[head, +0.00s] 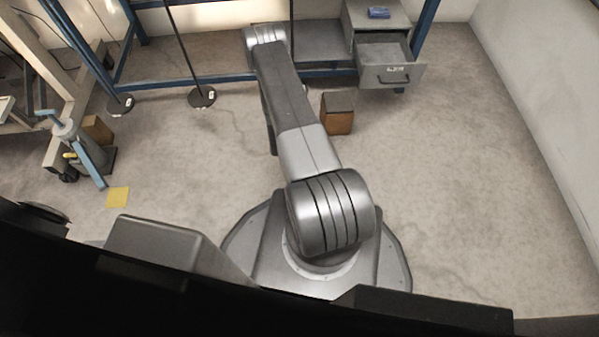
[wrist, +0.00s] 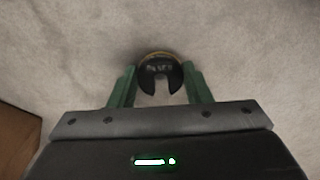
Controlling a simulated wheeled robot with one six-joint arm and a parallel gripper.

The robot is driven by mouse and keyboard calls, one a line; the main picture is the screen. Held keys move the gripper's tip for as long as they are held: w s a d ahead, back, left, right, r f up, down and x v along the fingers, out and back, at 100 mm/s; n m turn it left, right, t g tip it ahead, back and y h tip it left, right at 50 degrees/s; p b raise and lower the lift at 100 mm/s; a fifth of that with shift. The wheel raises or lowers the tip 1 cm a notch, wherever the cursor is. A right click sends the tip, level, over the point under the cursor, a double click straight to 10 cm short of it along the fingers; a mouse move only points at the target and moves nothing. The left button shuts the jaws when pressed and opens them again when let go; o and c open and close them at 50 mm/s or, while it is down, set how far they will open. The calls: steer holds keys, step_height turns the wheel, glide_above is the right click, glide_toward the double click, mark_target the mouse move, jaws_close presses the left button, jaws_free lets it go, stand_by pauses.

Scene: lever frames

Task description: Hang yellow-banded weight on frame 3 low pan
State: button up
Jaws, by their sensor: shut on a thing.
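The yellow-banded weight (wrist: 160,64) is a dark slotted disc with a thin yellow band along its far edge and small pale marking on its face. My gripper (wrist: 160,88) is shut on it, with one green finger on each side, in the wrist view. Pale floor shows behind the weight. In the head view my arm reaches away toward the blue rack, and my gripper and the weight are hidden behind it. Frame 3 and its low pan cannot be made out by label in either view.
A brown wooden block (head: 337,114) stands on the floor right of my arm. A grey cabinet has an open drawer (head: 388,72). Black round bases (head: 202,97) with rods stand left of my arm. A blue-handled tool (head: 84,150) stands far left. The right floor is clear.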

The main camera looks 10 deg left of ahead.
steer(key=shift+f+b, duration=0.45)
stand_by(0.6)
steer(key=o, duration=1)
steer(key=shift+o, duration=0.2)
step_height(320, 180, up, 14)
steer(key=p, duration=0.5)
steer(key=shift+f, duration=0.1)
step_height(320, 180, down, 14)
steer(key=b, duration=0.5)
steer(key=shift+r+p, duration=0.3)
steer(key=shift+r, duration=0.05)
